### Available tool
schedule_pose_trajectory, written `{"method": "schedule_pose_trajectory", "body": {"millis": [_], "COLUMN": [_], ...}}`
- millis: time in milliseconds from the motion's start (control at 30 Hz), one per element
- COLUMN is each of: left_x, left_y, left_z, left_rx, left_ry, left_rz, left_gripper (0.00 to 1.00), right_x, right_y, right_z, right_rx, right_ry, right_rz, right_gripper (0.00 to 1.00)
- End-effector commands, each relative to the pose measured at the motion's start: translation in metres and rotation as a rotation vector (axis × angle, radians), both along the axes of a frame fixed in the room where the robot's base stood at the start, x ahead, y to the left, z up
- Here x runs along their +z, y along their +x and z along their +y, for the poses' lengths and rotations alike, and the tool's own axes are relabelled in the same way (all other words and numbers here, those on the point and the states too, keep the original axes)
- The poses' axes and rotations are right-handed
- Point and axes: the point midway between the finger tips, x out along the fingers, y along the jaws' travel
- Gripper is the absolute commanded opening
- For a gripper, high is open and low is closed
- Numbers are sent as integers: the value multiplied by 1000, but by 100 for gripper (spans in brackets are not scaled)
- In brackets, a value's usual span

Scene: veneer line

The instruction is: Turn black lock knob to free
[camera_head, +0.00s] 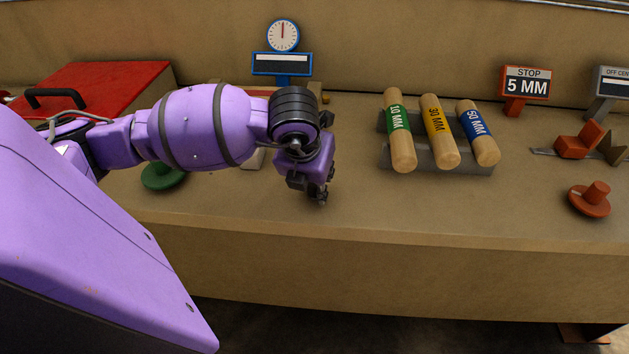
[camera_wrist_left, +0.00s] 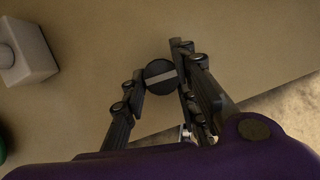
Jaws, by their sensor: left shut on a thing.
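The black lock knob (camera_wrist_left: 161,77) shows in the left wrist view as a round black disc with a pale stripe across its face. The stripe runs slightly tilted from the horizontal in that view. My left gripper (camera_wrist_left: 160,82) has its two fingers around the knob, one on each side, shut on it. In the head view my left gripper (camera_head: 318,196) points down at the bench near its front edge, and the knob is hidden behind it. My right gripper is in neither view.
Wooden rollers marked 10 MM (camera_head: 401,150), 30 MM (camera_head: 437,125) and 50 MM (camera_head: 484,148) lie on a grey rack to the right. A green disc (camera_head: 163,176) and a blue dial gauge (camera_head: 283,36) are near my left arm. An orange knob (camera_head: 590,200) sits far right.

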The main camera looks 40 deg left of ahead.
Motion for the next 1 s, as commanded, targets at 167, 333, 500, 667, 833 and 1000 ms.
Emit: {"method": "schedule_pose_trajectory", "body": {"millis": [167, 333, 500, 667, 833, 1000], "left_x": [5, 4, 4, 4, 3, 5], "left_y": [4, 4, 3, 3, 2, 1], "left_z": [6, 6, 6, 6, 4, 2], "left_rx": [10, 10, 10, 9, 6, 3], "left_ry": [15, 15, 15, 13, 9, 7], "left_rz": [-11, -11, -11, -10, -7, -6], "left_gripper": [1, 1, 1, 42, 42, 42], "right_x": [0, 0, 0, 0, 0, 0], "right_y": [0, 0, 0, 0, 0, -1], "right_z": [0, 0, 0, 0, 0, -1], "right_rx": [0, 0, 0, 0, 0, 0], "right_ry": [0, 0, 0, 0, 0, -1], "right_rz": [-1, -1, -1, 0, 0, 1], "right_gripper": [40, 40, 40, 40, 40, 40]}}
